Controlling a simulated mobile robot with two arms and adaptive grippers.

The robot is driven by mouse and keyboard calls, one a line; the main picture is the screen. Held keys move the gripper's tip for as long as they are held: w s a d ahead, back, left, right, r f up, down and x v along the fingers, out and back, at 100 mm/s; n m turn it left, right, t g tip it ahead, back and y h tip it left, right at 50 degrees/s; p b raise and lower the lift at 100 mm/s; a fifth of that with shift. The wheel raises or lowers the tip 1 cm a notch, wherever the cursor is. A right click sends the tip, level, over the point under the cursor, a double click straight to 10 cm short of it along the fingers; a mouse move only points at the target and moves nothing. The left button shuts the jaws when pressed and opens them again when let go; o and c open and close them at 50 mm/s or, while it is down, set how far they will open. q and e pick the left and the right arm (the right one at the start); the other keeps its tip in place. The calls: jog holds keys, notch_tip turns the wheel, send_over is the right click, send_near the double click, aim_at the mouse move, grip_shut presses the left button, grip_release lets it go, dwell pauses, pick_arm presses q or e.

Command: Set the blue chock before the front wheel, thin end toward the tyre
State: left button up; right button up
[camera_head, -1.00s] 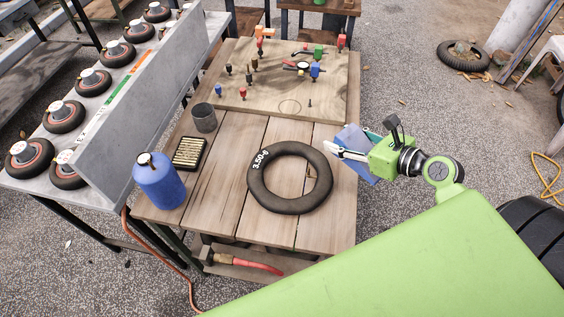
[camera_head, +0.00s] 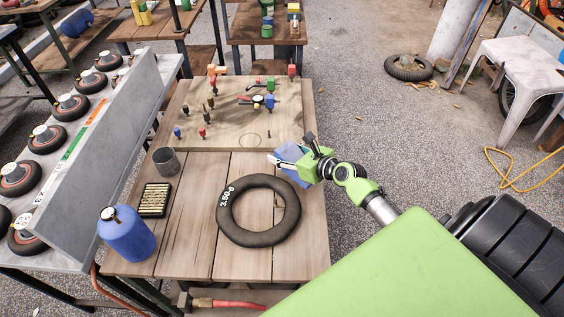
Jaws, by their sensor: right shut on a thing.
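The blue chock (camera_head: 289,151) is in my right gripper (camera_head: 278,160), over the right edge of the wooden bench (camera_head: 180,225). The green gripper body and its pale fingers cover part of the chock, and I cannot tell which end is thin. I cannot tell whether the chock touches the boards. My left gripper is not in view. No wheel is clearly recognisable as the front wheel. A black ring marked 3.50-8 (camera_head: 232,228) lies flat on the bench, left of and nearer than my right gripper.
A blue bottle (camera_head: 126,237), a filter-like block (camera_head: 155,200) and a grey cup (camera_head: 166,161) stand along the bench's left side. A board with small coloured fittings (camera_head: 230,118) lies behind. A white plastic table (camera_head: 510,65) and a yellow hose (camera_head: 510,174) are at right.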

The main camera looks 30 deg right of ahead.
jog(key=shift+w+f, duration=0.25)
jog(key=shift+w, duration=0.05)
notch_tip(320, 180, down, 3)
jog(key=shift+w+f+b, duration=0.1)
jog(key=shift+f+b, duration=0.05)
jog(key=shift+b, duration=0.65)
jog(key=shift+a, duration=0.1)
jog(key=o, duration=1.4)
jog(key=shift+o, duration=0.2)
